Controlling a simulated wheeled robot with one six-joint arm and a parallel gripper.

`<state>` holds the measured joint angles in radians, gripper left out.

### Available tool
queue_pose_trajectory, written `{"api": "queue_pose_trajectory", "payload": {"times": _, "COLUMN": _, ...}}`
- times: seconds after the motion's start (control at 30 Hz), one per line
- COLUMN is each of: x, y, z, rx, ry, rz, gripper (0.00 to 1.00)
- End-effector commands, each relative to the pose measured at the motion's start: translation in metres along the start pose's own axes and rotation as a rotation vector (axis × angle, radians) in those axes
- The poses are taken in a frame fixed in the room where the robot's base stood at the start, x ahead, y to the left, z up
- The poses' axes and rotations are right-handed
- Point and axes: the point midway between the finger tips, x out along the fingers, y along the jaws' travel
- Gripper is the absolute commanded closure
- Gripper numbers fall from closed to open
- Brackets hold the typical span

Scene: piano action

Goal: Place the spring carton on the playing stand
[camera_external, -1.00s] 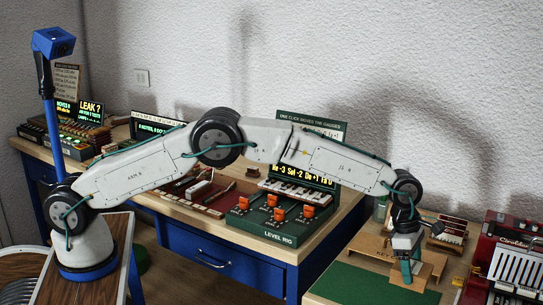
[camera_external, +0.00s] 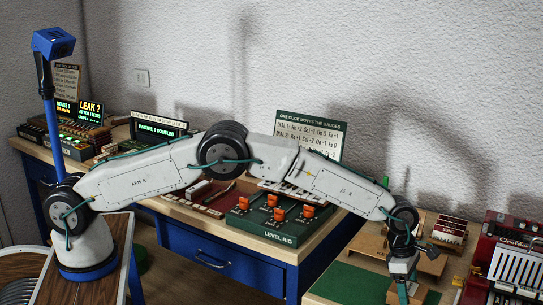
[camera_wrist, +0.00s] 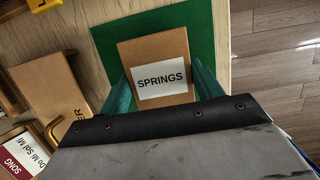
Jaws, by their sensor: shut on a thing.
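The spring carton (camera_wrist: 153,55) is a brown box with a white SPRINGS label, seen in the wrist view. My gripper (camera_wrist: 160,88) has its green fingers closed on the carton's two sides. In the external view my gripper (camera_external: 403,279) holds the carton (camera_external: 416,295) low over the front of the right bench. The green mat (camera_wrist: 110,42) shows behind and beside the carton; I cannot tell whether they touch. A brown wooden piece (camera_external: 432,262) stands just behind the gripper and may be the playing stand. A brown board (camera_wrist: 52,88) lies left in the wrist view, its lettering partly hidden.
A red accordion (camera_external: 513,262) is at the right end of the bench. A small wooden rack (camera_external: 449,232) stands behind. The level rig (camera_external: 275,222) is on the other bench. The green mat's left part (camera_external: 350,282) is bare. Wooden floor (camera_wrist: 285,60) lies beyond the bench edge.

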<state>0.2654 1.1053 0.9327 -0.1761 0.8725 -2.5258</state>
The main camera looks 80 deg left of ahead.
Motion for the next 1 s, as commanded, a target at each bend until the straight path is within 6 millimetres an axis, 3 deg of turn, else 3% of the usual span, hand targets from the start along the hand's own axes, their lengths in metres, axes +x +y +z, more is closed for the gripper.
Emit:
{"api": "queue_pose_trajectory", "payload": {"times": 0.8, "x": 0.0086, "y": 0.0000, "z": -0.0024, "rx": 0.000, "ry": 0.000, "rz": 0.000, "gripper": 0.63}}
{"api": "queue_pose_trajectory", "payload": {"times": 0.83, "x": 0.0084, "y": 0.0000, "z": -0.0022, "rx": 0.000, "ry": 0.000, "rz": 0.000, "gripper": 0.30}}
{"api": "queue_pose_trajectory", "payload": {"times": 0.9, "x": 0.0083, "y": 0.0000, "z": -0.0022, "rx": 0.000, "ry": 0.000, "rz": 0.000, "gripper": 0.10}}
{"api": "queue_pose_trajectory", "payload": {"times": 1.0, "x": 0.0084, "y": 0.0000, "z": -0.0023, "rx": 0.000, "ry": 0.000, "rz": 0.000, "gripper": 0.10}}
